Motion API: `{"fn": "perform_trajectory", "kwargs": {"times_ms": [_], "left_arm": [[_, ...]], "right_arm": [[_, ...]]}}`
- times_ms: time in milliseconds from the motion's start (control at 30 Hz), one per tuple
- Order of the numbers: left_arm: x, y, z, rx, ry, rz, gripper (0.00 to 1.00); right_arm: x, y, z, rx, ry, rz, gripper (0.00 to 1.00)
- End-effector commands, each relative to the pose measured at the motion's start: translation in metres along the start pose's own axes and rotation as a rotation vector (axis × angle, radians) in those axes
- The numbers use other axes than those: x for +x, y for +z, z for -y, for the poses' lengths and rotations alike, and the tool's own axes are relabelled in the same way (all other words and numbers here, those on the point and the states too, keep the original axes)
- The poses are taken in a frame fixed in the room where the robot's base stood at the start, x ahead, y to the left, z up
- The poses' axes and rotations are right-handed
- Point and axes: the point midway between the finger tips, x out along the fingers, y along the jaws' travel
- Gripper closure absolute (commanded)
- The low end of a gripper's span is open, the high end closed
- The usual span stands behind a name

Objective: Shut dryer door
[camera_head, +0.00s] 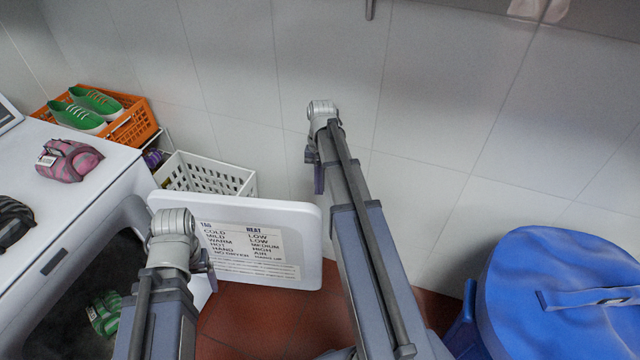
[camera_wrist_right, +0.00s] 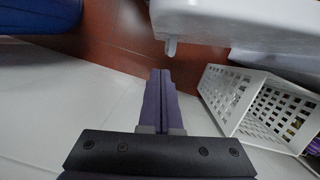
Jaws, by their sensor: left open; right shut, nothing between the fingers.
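The white dryer door (camera_head: 307,240) stands open, swung out to the right of the dryer (camera_head: 95,182), with its printed label facing my head camera. The dark drum opening shows at lower left, with a green item (camera_head: 104,312) inside. My left wrist (camera_head: 174,235) overlaps the door's left part; its fingers are mostly hidden behind my arm. My right gripper (camera_head: 319,178) points down just past the door's right edge. In the right wrist view its purple fingers (camera_wrist_right: 160,85) are shut and empty, apart from the door (camera_wrist_right: 240,22) and its small latch peg (camera_wrist_right: 171,47).
A white basket (camera_head: 210,178) stands behind the door; it also shows in the right wrist view (camera_wrist_right: 262,108). An orange crate (camera_head: 135,122) with green shoes (camera_head: 92,105) and a pink-grey bundle (camera_head: 68,160) are at left. A blue-covered bin (camera_head: 560,285) stands at right.

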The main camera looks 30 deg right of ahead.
Motion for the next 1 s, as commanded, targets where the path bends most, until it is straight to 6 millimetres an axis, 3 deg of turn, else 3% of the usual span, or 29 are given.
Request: {"fn": "perform_trajectory", "kwargs": {"times_ms": [33, 300, 400, 500, 1000], "left_arm": [[0.015, -0.001, -0.002, 0.000, 0.000, 0.000, 0.21], [0.051, -0.003, -0.005, 0.001, 0.000, 0.000, 0.21], [0.041, -0.002, -0.004, 0.001, 0.000, 0.000, 0.21], [0.041, -0.002, -0.004, 0.001, 0.000, 0.000, 0.21], [0.041, -0.003, -0.004, 0.001, 0.000, 0.000, 0.21]], "right_arm": [[0.015, -0.001, 0.000, 0.000, 0.000, 0.000, 1.00], [0.053, -0.001, 0.000, -0.001, 0.000, 0.000, 1.00], [0.049, 0.025, -0.001, -0.002, 0.000, 0.000, 1.00], [0.051, 0.036, -0.001, -0.001, 0.000, 0.000, 1.00], [0.053, 0.042, 0.001, 0.005, -0.001, 0.000, 1.00]]}}
